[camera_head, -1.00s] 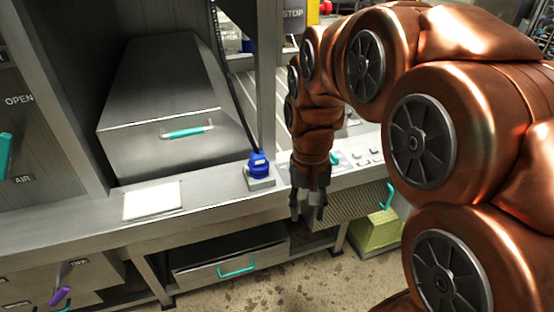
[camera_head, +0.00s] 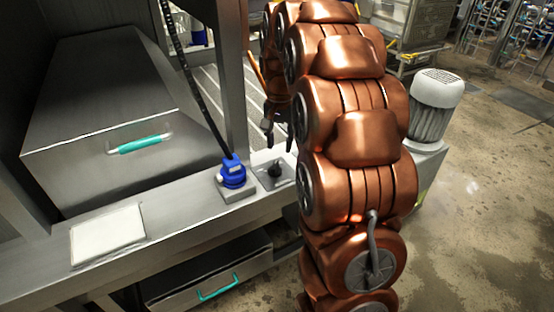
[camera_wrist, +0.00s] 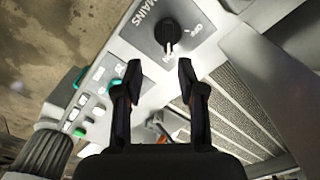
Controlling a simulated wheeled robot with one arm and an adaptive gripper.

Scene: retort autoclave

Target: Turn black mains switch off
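The black mains switch (camera_head: 276,170) is a small rotary knob on a grey plate on the bench ledge, right of the blue plug. In the wrist view the knob (camera_wrist: 168,32) sits on a plate lettered MAINS, and its narrow end appears to point toward the lettering nearest my fingers, which seems to read ON. Other lettering, seemingly OFF, is to its right. My gripper (camera_wrist: 160,70) is open and empty, with the knob beyond and between its fingertips, apart from them. In the head view my gripper (camera_head: 277,138) shows just above the knob, partly hidden by my arm.
A blue plug (camera_head: 232,173) with a black cable stands beside a metal post. A steel box with a teal handle (camera_head: 139,144) and a white pad (camera_head: 107,235) are to the left. Green and white buttons (camera_wrist: 80,105) lie left of my gripper in the wrist view.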

